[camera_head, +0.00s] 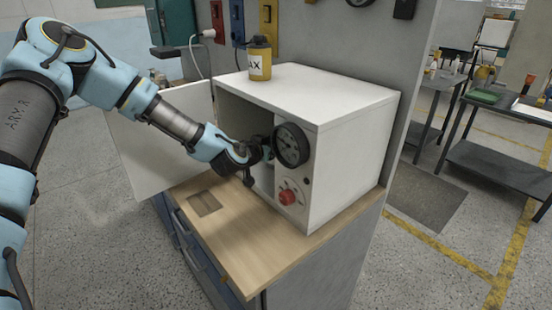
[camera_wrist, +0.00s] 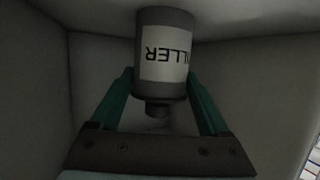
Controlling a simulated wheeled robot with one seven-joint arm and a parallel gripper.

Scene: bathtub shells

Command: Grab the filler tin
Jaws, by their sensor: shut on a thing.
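The filler tin (camera_wrist: 165,20) is a grey cylinder with a white label. The label's lettering appears upside down in the wrist view, with the tin's narrow cap toward the bottom of the picture. My gripper (camera_wrist: 160,82) has its green fingers on either side of the tin, shut on it. In the head view my gripper (camera_head: 266,152) reaches into the open front of the white cabinet (camera_head: 345,150); the tin is hidden there. I cannot tell whether the tin touches the surface beyond it.
The cabinet door (camera_head: 150,145) stands open to the left, close to my arm. A dial (camera_head: 291,145) and red knob (camera_head: 287,197) are on the cabinet front. A yellow tin (camera_head: 259,58) stands on top.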

